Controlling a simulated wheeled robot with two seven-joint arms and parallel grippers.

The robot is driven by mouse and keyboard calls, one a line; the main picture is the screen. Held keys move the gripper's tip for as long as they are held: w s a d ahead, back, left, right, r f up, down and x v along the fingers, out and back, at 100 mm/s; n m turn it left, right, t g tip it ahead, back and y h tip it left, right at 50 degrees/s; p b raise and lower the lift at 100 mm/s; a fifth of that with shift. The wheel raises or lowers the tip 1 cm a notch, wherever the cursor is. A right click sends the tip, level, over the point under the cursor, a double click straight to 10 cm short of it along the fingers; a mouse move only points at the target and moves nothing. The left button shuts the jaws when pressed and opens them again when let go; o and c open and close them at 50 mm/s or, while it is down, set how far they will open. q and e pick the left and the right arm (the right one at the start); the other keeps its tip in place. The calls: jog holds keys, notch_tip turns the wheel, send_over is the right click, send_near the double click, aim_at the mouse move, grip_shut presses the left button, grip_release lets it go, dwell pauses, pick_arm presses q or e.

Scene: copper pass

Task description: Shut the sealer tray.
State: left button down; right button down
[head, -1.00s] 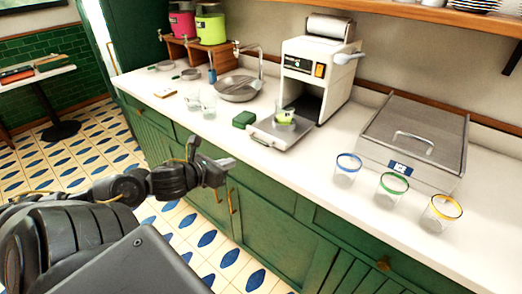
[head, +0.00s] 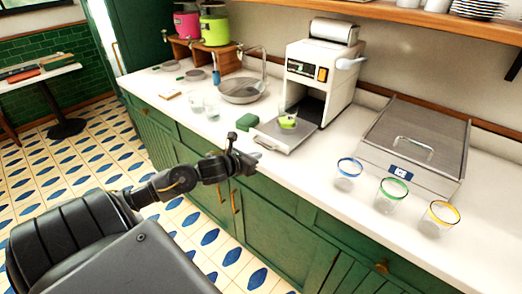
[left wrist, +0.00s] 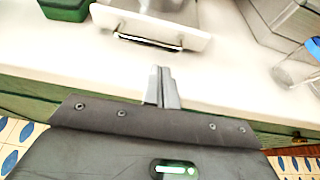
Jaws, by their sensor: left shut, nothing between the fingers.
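The sealer (head: 325,68) is a white machine with a roll on top and a lever on its right side. Its tray (head: 278,137) is pulled out in front toward the counter edge, with a clear cup of green contents (head: 288,121) on it. In the left wrist view the tray's front (left wrist: 150,27) with a dark handle (left wrist: 153,41) lies just beyond my fingers. My left gripper (head: 247,160) is shut and empty, in front of the tray near the counter edge, apart from the handle. It also shows in the left wrist view (left wrist: 162,88). My right gripper is not in view.
A green block (head: 246,122) sits just left of the tray. Cups with blue (head: 348,172), green (head: 392,191) and yellow (head: 439,217) rims stand right, before the steel ice bin (head: 412,145). A sink (head: 241,90) lies left. Counter between tray and cups is clear.

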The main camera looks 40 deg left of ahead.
pick_arm(q)
jog(key=shift+w+r+p, duration=0.15)
jog(key=shift+w+p, duration=0.15)
jog(key=shift+w, duration=0.8)
